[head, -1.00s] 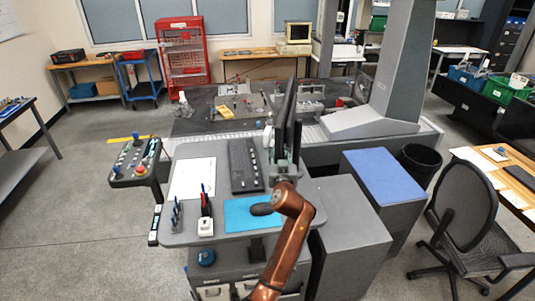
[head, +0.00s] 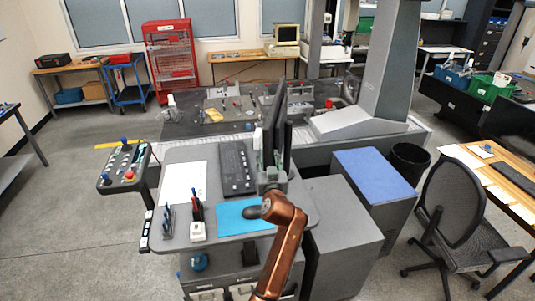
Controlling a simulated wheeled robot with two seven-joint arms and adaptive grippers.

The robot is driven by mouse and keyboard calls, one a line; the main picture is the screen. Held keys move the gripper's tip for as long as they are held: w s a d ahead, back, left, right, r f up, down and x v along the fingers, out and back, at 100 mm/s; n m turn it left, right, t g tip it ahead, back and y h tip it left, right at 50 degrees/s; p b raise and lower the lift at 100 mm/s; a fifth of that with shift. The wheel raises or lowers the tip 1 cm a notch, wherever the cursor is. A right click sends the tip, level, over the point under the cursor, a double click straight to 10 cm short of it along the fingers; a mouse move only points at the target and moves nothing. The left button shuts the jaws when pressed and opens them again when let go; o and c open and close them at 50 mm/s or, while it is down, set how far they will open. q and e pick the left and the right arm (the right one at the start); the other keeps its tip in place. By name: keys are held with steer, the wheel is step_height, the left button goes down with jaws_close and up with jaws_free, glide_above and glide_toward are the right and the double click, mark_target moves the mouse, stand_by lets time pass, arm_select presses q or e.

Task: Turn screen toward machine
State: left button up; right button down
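The screen (head: 274,135) is a thin dark monitor seen nearly edge-on, standing on the right part of the grey workstation desk (head: 222,220). The measuring machine stands behind the desk, with a grey column (head: 390,70) and a dark table (head: 185,124) carrying fixtures and parts. My copper-coloured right arm rises from the bottom and bends near the blue mat. My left gripper is not in view.
A keyboard (head: 237,168), white paper (head: 186,181), blue mat (head: 238,216) and pen holders lie on the desk. A control panel (head: 124,168) juts out at left. A blue-topped cabinet (head: 371,175) and an office chair (head: 452,215) stand at right. The floor at left is clear.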

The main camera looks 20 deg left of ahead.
mark_target(268, 162)
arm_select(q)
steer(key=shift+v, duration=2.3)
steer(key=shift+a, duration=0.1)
